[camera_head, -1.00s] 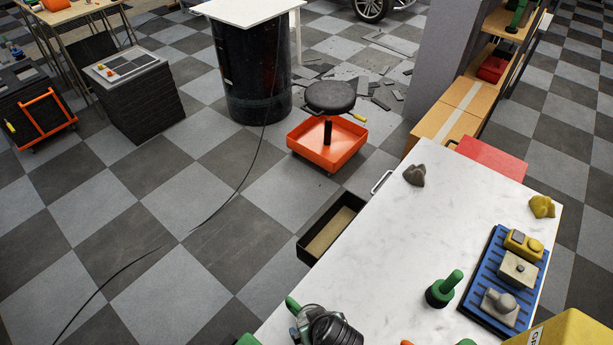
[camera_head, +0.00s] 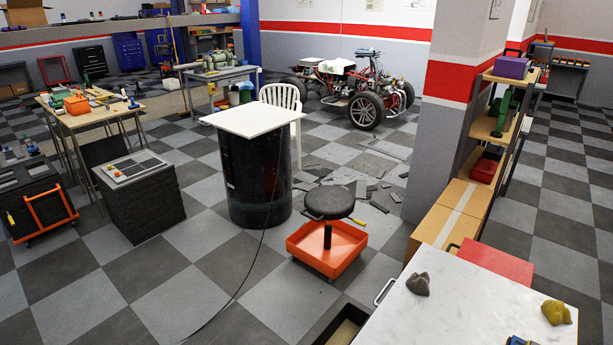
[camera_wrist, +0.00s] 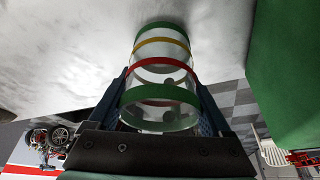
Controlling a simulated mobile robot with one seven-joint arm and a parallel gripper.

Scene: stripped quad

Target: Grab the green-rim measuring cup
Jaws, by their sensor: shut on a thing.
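The green-rim measuring cup (camera_wrist: 161,93) is a clear cylinder with green, yellow and red bands, in the middle of the wrist view. My gripper (camera_wrist: 163,98) has one finger on each side of it and is shut on it. The cup's far end is close to a pale marbled surface; I cannot tell whether they touch. The head view shows neither the cup nor my gripper.
In the wrist view, a large green object (camera_wrist: 288,75) stands close on the right. In the head view, the white worktop (camera_head: 450,302) carries a grey lump (camera_head: 418,284) and a yellow lump (camera_head: 556,312).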

